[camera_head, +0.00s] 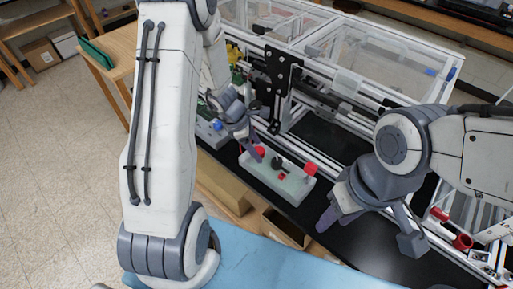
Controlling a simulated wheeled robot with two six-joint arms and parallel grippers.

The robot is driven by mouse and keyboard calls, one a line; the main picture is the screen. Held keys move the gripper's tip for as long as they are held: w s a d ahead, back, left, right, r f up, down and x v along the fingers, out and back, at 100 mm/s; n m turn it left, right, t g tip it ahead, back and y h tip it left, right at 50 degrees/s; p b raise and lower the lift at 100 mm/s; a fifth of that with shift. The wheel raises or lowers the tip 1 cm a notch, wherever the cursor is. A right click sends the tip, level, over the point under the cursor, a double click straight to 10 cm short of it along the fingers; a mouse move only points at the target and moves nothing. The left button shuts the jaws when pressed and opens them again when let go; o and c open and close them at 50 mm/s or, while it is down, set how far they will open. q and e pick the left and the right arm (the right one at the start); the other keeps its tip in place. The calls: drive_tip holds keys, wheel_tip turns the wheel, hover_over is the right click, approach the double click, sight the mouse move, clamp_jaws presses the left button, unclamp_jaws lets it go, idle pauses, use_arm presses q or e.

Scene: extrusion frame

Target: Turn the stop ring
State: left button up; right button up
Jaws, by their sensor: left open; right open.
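A pale grey block (291,188) sits on the black bench top. It carries a red knob at its right end (310,169), a black knob (277,162) in the middle and a small red part (281,177) at its front. Another red part (259,151) shows at its left end, close to my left gripper (253,142). I cannot tell which part is the stop ring. My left gripper is open, pointing down at the block's left end; contact is unclear. My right gripper (368,234) is open and empty, right of the block, fingers apart over the bench.
An aluminium extrusion frame (380,105) with clear panels stands behind the block. Red ring-like parts (462,242) lie at the far right. A blue surface (270,265) is in front, with open cardboard boxes (285,228) below the bench edge. Bare bench (335,245) shows near my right gripper.

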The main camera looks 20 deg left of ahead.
use_arm(q)
drive_tip(key=shift+d+f, duration=0.1)
clamp_jaws()
